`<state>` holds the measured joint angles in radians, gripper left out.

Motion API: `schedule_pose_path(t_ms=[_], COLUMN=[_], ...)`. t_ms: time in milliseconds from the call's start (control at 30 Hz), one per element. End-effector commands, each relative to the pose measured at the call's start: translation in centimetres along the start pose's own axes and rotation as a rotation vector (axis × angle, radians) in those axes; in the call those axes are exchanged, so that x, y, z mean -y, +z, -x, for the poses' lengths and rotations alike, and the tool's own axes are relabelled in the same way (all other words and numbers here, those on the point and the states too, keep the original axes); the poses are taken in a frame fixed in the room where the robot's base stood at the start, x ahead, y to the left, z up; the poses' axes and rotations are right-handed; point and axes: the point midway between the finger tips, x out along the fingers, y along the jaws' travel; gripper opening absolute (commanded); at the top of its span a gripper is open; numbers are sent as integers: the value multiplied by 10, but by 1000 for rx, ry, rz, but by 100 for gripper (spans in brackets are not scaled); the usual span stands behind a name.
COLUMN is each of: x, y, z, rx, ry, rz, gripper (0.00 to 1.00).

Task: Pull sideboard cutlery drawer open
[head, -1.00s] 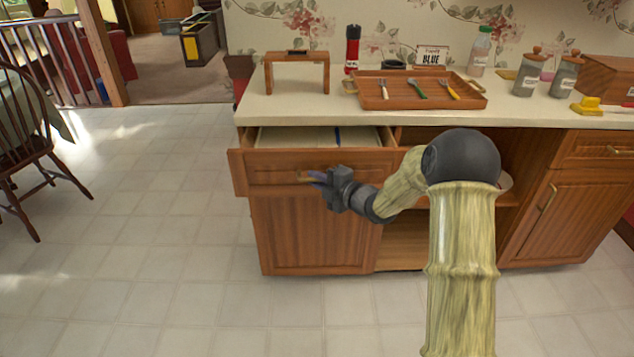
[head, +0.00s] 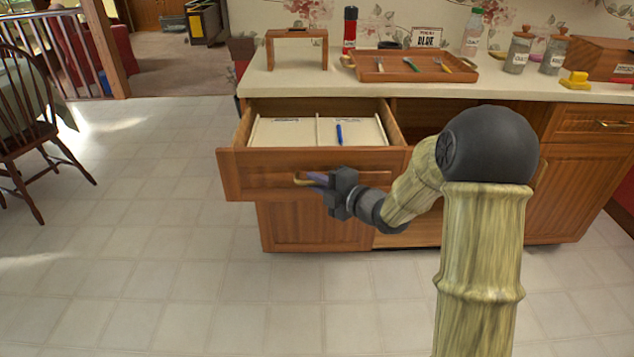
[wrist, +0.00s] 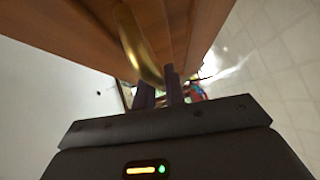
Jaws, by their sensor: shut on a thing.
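The cutlery drawer (head: 250,175) of the wooden sideboard is pulled well out in the head view. Its pale inside is split by a divider, with small labels at the back and a blue pen-like item (head: 339,134) in the right compartment. My gripper (head: 312,179) is at the drawer front, shut on the brass handle (head: 300,179). In the wrist view the brass handle (wrist: 138,45) curves down to the dark fingers (wrist: 158,92) beside the wooden drawer front (wrist: 75,35). The exact grip on the handle is partly hidden.
On the sideboard top (head: 290,85) stand a wooden tray (head: 400,76) with utensils, a wooden stand (head: 297,35), a red flashlight (head: 350,28), jars and a bottle. A chair (head: 30,130) stands at left. The tiled floor (head: 150,230) before the sideboard is clear.

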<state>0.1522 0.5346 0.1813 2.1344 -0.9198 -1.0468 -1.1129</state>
Motion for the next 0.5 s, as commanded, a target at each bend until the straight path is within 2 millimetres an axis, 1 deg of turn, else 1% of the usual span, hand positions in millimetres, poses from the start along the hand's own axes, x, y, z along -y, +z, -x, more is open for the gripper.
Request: schedule_pose_path(t_ms=[267,300,367,400,500], x=[1,1,1,1,1], y=[1,1,1,1,0], z=[0,0,0,0,0], rx=[2,2,2,1,1], ry=[-3,-3,-3,-2,-2], rz=[-2,-2,-1,-1,-1], gripper=[0,20,31,33,33])
